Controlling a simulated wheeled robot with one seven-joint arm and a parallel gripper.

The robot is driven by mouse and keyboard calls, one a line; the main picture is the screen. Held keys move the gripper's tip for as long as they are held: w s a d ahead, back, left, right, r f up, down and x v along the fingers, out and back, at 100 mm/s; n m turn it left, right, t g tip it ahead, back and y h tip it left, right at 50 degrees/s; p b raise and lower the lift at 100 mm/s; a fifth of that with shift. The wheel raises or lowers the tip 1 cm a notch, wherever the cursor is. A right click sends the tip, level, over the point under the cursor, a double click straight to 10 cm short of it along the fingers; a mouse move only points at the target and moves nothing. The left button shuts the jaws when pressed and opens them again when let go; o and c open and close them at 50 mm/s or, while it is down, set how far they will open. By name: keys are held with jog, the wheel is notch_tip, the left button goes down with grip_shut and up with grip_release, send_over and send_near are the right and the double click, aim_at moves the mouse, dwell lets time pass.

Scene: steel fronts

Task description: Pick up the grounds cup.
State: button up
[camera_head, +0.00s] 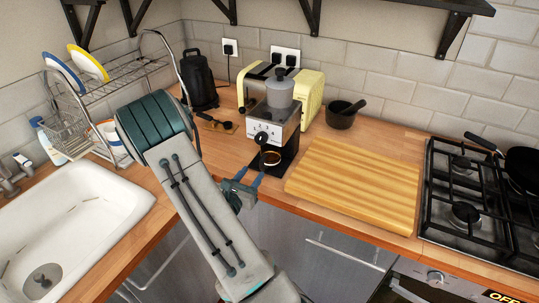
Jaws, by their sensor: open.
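The grounds cup (271,157) is a small dark cup with a brownish inside. It stands at the front of the coffee grinder (276,125), below its steel face, on a dark base. My gripper (251,174) is open, just in front of the cup and slightly to its left in the picture. Its two fingers point toward the cup, and nothing shows between them. I cannot tell whether a fingertip touches the cup. The cup's lower part is hard to make out.
A yellow toaster (309,98) stands behind the grinder. A gas hob (470,190) is at right. A sink (75,225) and dish rack (125,75) are at left.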

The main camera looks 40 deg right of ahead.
aim_at(261, 164)
jog(key=shift+w+d, duration=0.25)
jog(key=shift+d, duration=0.35)
jog(key=shift+d+r+p, duration=0.2)
jog(key=shift+d+p, duration=0.1)
jog(key=shift+d, duration=0.1)
jog(key=p+x, duration=0.1)
jog(key=x, duration=0.2)
jog(key=shift+d+r+p, duration=0.15)
jog(key=shift+d+p, duration=0.15)
jog(key=shift+d, duration=0.1)
jog(key=shift+w+d, duration=0.15)
jog(key=shift+d, duration=0.2)
grip_shut()
